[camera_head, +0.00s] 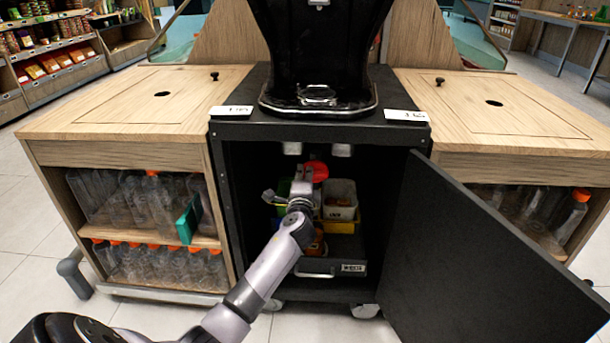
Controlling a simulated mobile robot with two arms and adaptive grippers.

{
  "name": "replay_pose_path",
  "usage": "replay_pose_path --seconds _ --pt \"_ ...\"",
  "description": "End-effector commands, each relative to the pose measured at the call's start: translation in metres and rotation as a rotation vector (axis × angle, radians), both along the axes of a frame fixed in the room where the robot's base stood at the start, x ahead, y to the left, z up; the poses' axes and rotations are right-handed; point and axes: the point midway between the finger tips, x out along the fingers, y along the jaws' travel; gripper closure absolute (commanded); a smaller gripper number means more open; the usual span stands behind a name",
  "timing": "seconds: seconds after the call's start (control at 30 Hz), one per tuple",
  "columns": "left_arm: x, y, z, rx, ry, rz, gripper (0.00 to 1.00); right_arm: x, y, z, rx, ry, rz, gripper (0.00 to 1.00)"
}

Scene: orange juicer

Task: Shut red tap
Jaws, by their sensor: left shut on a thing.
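The red tap (319,171) shows as a small red shape inside the open black cabinet, below the juicer. My left arm reaches in from the bottom of the view. My left gripper (307,172) is at the red tap, shut on it, and the fingers partly overlap it. The gripper and wrist hide part of the tap and what lies behind it. The tap's exact angle is too small to tell. My right gripper is not in view.
The black cabinet door (480,260) stands open to the right. Small bins, including a white one (341,196), sit inside behind my arm. The black juicer (318,60) stands on top. Wooden counters with bottles (150,200) flank the cabinet.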

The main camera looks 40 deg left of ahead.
Motion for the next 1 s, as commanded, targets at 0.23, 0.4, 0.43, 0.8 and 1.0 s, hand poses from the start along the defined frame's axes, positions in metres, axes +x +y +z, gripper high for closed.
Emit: replay_pose_path --seconds 0.23,0.4,0.43,0.8,1.0 --pt "0.0 0.0 -0.001 -0.002 0.001 0.001 0.8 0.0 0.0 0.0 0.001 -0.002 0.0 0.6" --pt "0.0 0.0 -0.001 -0.001 0.001 0.001 0.68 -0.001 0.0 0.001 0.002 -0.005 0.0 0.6" --pt "0.0 0.0 -0.001 -0.001 0.001 0.0 0.68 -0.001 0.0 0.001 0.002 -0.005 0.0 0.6" --pt "-0.006 -0.004 -0.001 0.0 0.0 -0.001 0.68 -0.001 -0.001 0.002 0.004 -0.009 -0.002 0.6" --pt "-0.033 -0.021 -0.002 -0.002 0.001 -0.003 0.68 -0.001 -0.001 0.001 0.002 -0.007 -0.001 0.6"
